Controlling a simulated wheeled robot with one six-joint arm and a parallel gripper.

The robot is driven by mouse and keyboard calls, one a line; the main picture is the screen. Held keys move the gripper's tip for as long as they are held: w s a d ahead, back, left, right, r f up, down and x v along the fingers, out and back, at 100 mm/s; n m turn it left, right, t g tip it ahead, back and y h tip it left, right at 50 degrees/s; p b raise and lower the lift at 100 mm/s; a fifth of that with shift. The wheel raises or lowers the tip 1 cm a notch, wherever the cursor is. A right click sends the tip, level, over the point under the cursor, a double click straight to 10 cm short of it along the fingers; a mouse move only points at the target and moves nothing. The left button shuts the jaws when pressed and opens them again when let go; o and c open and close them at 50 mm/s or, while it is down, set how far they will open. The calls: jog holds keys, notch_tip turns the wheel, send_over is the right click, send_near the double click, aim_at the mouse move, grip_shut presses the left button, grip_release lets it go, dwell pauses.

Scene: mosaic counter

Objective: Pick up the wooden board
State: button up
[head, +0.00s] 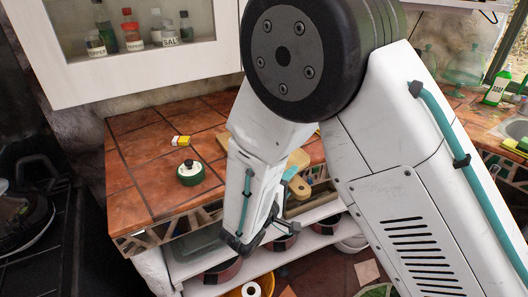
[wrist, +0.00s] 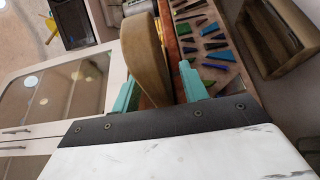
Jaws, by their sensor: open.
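The wooden board (wrist: 143,60) shows in the wrist view as a tan, rounded slab seen nearly edge-on. It lies between the two teal fingers of my open gripper (wrist: 160,90), along the tiled counter's edge. Whether a finger touches it I cannot tell. In the head view a tan, rounded end of the board (head: 298,159) shows at the counter's front edge, with teal finger parts beside it. My arm hides much of the gripper and the area around it there.
The tiled counter (head: 135,150) holds a green jar with a white lid (head: 190,172) and a small yellow-and-white item (head: 181,140). A wall cabinet (head: 150,72) hangs above. Shelves with pots are below.

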jog(key=shift+d, duration=0.1)
grip_shut()
jog(key=shift+r, duration=0.15)
